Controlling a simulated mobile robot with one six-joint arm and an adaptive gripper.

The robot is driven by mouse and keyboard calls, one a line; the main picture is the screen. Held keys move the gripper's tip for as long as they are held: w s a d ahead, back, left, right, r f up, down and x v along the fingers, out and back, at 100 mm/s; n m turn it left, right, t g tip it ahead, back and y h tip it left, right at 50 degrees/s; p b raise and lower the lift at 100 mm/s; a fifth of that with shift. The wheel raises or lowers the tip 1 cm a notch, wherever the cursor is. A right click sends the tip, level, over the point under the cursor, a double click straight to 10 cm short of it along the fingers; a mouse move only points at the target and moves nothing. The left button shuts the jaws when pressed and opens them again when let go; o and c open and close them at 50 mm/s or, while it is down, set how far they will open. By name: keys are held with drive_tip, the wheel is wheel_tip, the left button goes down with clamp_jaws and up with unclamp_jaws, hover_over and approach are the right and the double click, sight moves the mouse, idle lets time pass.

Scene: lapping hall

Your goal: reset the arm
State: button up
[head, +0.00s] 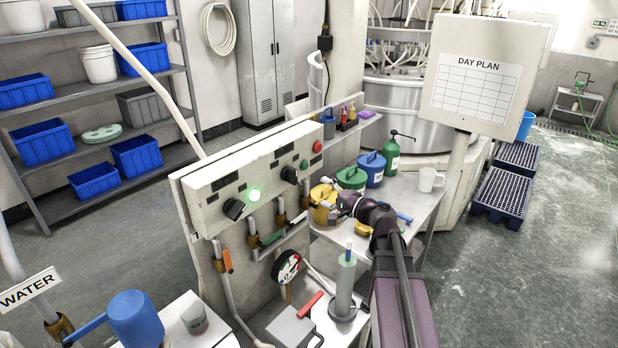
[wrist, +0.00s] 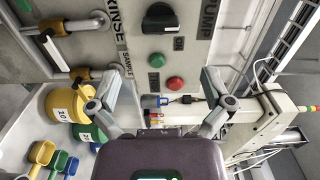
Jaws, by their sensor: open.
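My arm (head: 395,270) reaches out from the lower right in the head view. My gripper (head: 338,203) is at its far end, in front of the right part of the control panel and above the bench with the containers. In the wrist view my gripper (wrist: 160,85) has its two fingers spread wide apart, with nothing held between them. The panel face with a red button (wrist: 176,84) and a green button (wrist: 178,57) shows beyond the fingers. I cannot tell the exact gap between fingertips and panel.
The control panel (head: 215,190) stands close left of my gripper. Yellow (head: 322,207), green (head: 350,178) and blue (head: 372,165) containers, a green pump bottle (head: 392,155) and a white mug (head: 428,180) crowd the bench. A day plan board (head: 480,78) rises right. Open floor (head: 540,250) lies right.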

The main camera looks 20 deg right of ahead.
drive_tip(key=s+a+f+n+g+h, duration=0.2)
drive_tip(key=s+a+f+n+g, duration=0.55)
drive_tip(key=a+f+g, duration=0.35)
drive_tip(key=s+d+f+n+g+h+b, duration=0.1)
drive_tip(key=s+d+f+n+g+h, duration=0.2)
drive_tip(key=s+f+h, duration=0.5)
drive_tip(key=s+f, duration=0.1)
drive_tip(key=s, duration=0.2)
drive_tip(key=shift+d+g+h, duration=0.25)
drive_tip(key=shift+g+h, duration=0.05)
